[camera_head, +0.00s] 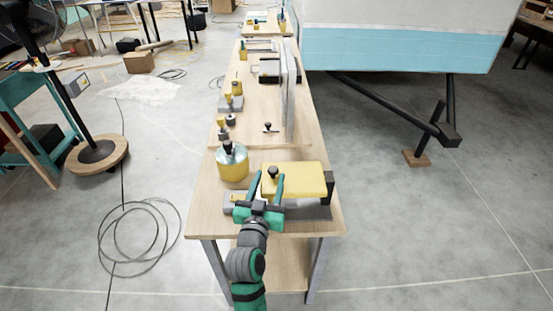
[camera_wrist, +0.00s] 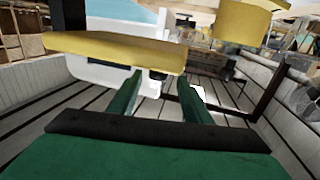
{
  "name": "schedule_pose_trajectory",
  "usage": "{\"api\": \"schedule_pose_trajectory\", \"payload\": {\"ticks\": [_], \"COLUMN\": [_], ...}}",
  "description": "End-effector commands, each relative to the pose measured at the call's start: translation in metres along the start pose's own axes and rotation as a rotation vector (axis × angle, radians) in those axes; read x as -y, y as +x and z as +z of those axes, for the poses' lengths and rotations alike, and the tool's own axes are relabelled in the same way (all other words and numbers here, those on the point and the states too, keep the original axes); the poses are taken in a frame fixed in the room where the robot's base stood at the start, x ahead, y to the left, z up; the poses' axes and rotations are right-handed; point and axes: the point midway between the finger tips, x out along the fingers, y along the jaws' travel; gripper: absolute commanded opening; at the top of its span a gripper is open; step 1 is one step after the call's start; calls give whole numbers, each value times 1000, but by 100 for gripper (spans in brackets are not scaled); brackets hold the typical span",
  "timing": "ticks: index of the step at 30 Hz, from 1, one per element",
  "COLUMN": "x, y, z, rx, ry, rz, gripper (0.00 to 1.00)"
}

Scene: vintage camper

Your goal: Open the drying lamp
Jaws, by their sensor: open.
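The drying lamp seems to be the yellow, flat-topped unit (camera_head: 300,179) at the near end of the workbench. Its yellow cover lies low over a grey base (camera_head: 308,212), with a black block (camera_head: 329,186) at its right end. In the wrist view, the yellow cover (camera_wrist: 115,50) is close above the open fingers (camera_wrist: 160,82). I cannot tell whether they touch it.
A yellow pot with a black knob (camera_head: 232,165) stands just left of the lamp; it also shows in the wrist view (camera_wrist: 245,22). Small fixtures and an upright grey panel (camera_head: 289,90) are farther along the bench (camera_head: 205,215). A cable coil (camera_head: 140,232) lies on the floor at left.

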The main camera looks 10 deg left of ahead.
Motion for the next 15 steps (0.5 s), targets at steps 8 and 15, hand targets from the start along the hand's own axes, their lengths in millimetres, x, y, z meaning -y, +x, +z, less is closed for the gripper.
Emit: {"api": "schedule_pose_trajectory", "payload": {"ticks": [8,15], "x": [-12,-4], "y": [52,82], "z": [-1,0], "rx": [0,0], "ry": [1,2], "rz": [17,5], "gripper": [45,45]}}
